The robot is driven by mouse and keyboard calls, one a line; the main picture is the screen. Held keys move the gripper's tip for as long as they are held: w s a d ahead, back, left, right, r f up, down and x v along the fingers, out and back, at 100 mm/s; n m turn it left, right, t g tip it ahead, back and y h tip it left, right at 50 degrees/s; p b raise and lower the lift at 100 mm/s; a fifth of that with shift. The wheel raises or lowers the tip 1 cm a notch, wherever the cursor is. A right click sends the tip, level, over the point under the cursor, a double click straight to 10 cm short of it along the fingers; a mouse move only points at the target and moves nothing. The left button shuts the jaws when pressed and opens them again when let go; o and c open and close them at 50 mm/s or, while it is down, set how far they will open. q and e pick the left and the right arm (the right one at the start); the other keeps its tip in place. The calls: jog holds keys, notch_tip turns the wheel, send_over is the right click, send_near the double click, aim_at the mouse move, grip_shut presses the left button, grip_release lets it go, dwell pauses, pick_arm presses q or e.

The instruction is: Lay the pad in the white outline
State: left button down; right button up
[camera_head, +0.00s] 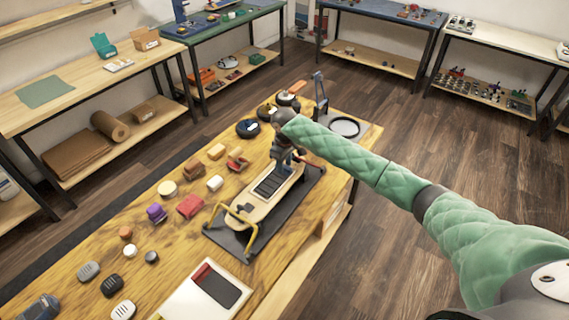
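A pale wooden board (243,209) lies on a dark mat (231,240) on the workbench, with a yellow clamp-like frame (238,228) at its near end. A dark ribbed rectangle (269,187) lies along the middle of the board and may be the pad. I cannot clearly make out a white outline. My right gripper (284,160) points down over the far end of the board, close to the ribbed rectangle. Its fingertips are too small and dark to show whether they are open or hold anything. My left gripper is out of view.
Several small blocks and discs lie left of the board, including a red block (190,205) and a purple one (156,213). A white tray (178,301) stands at the front. Round dark items (248,128) and a ring (345,127) lie at the far end.

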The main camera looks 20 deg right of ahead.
jog(key=shift+r, duration=0.1)
